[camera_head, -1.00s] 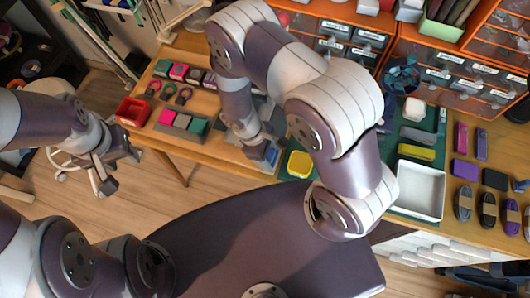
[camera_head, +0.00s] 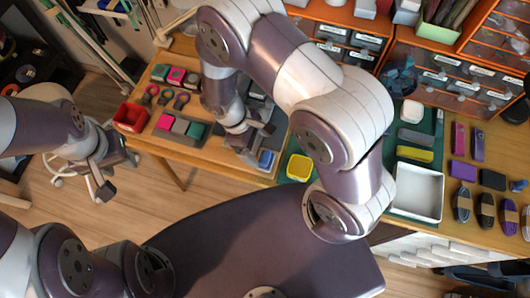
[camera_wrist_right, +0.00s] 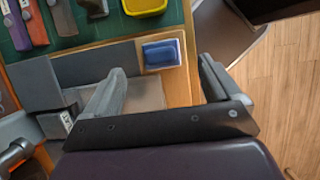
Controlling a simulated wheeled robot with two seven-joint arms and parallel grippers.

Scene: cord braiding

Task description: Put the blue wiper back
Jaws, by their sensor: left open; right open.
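The blue wiper (camera_head: 266,159) lies at the right front end of the wooden work area in the head view. In the right wrist view, the blue wiper (camera_wrist_right: 161,53) rests on a pale patch at the wooden edge. My right gripper (camera_head: 250,136) is over the work area, just up and left of the wiper. In the wrist view, my right gripper (camera_wrist_right: 158,75) is open and empty, with the wiper just beyond the gap between its fingers. My left gripper (camera_head: 104,179) is open and empty at the far left, over the floor, away from the table.
A yellow container (camera_head: 299,167) stands close to the right of the wiper. A white tray (camera_head: 418,190) and a red bin (camera_head: 131,117) stand farther off. Coloured blocks (camera_head: 180,125) sit left of my right gripper. Orange drawers (camera_head: 455,80) line the back.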

